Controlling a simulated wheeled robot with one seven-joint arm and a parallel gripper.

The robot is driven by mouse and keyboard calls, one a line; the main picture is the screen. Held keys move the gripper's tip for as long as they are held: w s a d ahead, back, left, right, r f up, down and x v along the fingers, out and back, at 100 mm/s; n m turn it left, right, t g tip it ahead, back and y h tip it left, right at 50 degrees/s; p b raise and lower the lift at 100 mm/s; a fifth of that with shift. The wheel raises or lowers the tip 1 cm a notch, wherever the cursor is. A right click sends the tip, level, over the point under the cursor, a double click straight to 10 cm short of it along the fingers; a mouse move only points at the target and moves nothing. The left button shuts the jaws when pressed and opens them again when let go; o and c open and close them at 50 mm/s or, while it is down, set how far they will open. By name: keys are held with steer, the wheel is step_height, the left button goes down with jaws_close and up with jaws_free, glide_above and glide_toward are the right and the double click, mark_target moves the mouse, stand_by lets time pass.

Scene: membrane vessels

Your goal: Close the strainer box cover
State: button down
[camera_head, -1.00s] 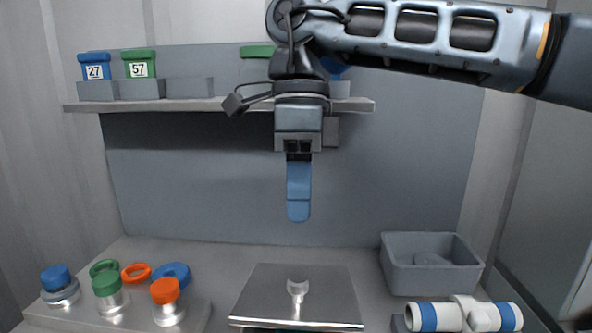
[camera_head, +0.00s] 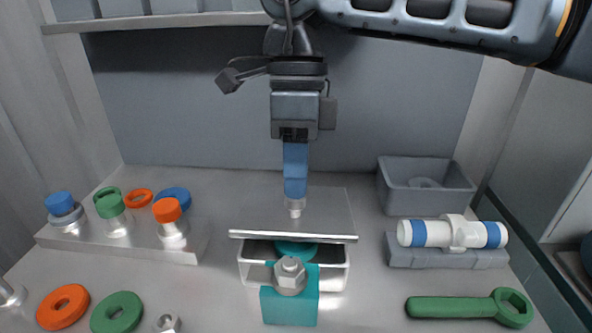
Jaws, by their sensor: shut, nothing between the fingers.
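The strainer box (camera_head: 246,262) stands in the middle of the bench, white-walled with an open front edge. Its flat metal cover (camera_head: 325,212) lies over the back of it, and a gap shows between the cover's front edge and the box. A small light knob (camera_head: 294,207) stands on the cover. A teal round part shows inside the box under the cover. My gripper (camera_head: 295,195) has blue fingers, shut and empty, pointing down. In the picture its tips overlap the top of the knob; I cannot tell whether they touch it.
A teal block with a hex nut (camera_head: 290,275) stands before the box. At right are a grey bin (camera_head: 388,200), a white-and-blue cylinder (camera_head: 432,234) on a grey stand, and a green wrench (camera_head: 452,307). Capped vessels (camera_head: 170,228) and rings (camera_head: 62,307) are at left.

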mark_target(295, 222)
steer(key=shift+s+f+t+b, duration=0.5)
steer(key=shift+f+b, duration=0.15)
steer(key=shift+b, duration=0.3)
steer(key=shift+s+f+t+b, duration=0.35)
steer(key=shift+f+t+b, duration=0.25)
steer(key=shift+b, duration=0.35)
steer(key=shift+s+f, duration=0.3)
steer(key=shift+s, duration=0.05)
